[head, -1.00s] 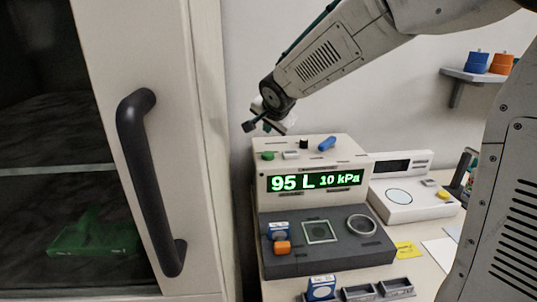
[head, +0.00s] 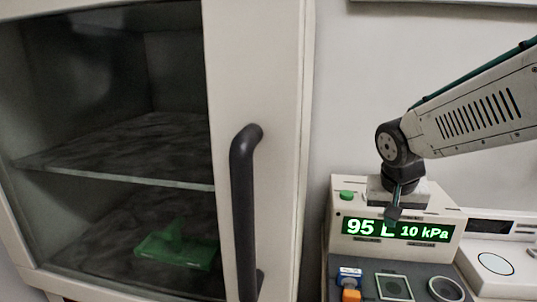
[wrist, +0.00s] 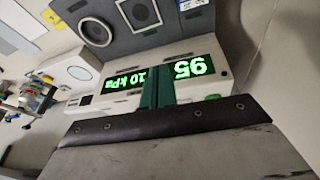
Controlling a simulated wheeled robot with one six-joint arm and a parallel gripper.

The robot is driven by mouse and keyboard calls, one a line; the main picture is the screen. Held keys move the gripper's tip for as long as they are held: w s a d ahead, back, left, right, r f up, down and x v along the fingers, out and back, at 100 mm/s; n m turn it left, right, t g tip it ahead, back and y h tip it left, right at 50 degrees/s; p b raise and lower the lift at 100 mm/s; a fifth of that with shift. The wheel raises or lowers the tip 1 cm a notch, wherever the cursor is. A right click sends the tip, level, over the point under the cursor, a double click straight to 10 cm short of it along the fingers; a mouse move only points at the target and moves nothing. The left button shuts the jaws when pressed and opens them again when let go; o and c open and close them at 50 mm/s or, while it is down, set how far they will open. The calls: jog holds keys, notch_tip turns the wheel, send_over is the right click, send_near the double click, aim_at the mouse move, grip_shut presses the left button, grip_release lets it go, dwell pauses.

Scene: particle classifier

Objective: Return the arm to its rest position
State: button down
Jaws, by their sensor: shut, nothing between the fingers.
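My gripper (head: 394,212) hangs from my arm in front of the classifier machine in the head view, its fingers pointing down over the display. In the wrist view my gripper (wrist: 158,80) shows its two dark green fingers close together with nothing between them. The classifier machine (head: 345,202) is a beige box whose green display reads "95 L 10 kPa", partly covered by my gripper. It also shows upside down in the wrist view (wrist: 100,102). A green button (head: 347,195) sits on its top left.
A cabinet with a dark handle (head: 243,200) stands at the left; a green object (head: 178,252) lies inside. A second device (head: 505,262) is at right.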

jog(key=s+r+n+g+y, duration=0.1)
jog(key=s+r+n+y, duration=0.1)
jog(key=s, duration=2.1)
jog(key=shift+s+a+n+g, duration=0.15)
jog(key=shift+s+n+g, duration=0.2)
jog(key=shift+n, duration=0.35)
